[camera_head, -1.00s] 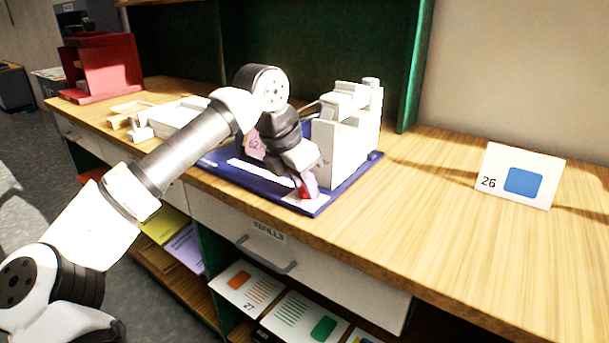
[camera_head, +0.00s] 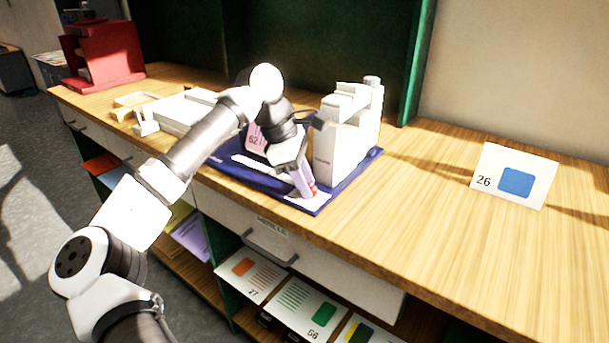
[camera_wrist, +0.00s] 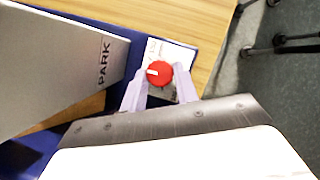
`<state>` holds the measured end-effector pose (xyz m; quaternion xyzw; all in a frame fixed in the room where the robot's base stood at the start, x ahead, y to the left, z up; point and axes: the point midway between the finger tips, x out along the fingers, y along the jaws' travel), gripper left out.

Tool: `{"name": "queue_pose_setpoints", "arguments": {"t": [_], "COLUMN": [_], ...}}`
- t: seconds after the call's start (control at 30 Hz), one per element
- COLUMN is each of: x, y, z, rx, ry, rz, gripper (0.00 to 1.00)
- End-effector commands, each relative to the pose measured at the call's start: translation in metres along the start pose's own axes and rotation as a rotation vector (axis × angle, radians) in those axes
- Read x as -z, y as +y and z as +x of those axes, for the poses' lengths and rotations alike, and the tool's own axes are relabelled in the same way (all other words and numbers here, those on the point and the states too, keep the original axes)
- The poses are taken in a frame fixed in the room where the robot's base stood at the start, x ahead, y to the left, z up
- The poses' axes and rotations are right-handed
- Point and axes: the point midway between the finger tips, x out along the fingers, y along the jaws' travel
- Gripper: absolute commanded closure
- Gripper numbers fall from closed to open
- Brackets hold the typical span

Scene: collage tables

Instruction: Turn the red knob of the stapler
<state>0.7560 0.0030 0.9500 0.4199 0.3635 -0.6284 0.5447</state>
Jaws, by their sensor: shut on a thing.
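The stapler (camera_head: 338,150) is a tall white machine on a dark blue base (camera_head: 345,178); its grey side, marked PARK, shows in the wrist view (camera_wrist: 55,60). The red knob (camera_head: 314,189) sits at the base's front corner on a white label, partly hidden by a finger in the head view. In the wrist view the round knob (camera_wrist: 162,76) shows a white mark pointing left. My gripper (camera_wrist: 160,82) has its pale lilac fingers on either side of the knob and is shut on it. In the head view my gripper (camera_head: 303,182) points down at that corner.
A white card numbered 26 (camera_head: 514,176) stands on the wooden counter (camera_head: 420,215) to the right. White parts (camera_head: 185,112) lie left of the base, and a red machine (camera_head: 100,55) stands at the far left. Drawers and shelves with cards are below. The counter's right side is mostly clear.

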Motion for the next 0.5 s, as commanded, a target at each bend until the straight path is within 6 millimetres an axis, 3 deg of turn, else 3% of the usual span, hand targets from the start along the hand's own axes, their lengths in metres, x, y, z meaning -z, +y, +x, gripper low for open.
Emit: {"name": "queue_pose_setpoints", "arguments": {"t": [0.5], "x": [-0.0004], "y": [0.0009], "z": [0.0001], "rx": [0.026], "ry": [-0.001], "rz": [0.067], "gripper": [0.93]}}
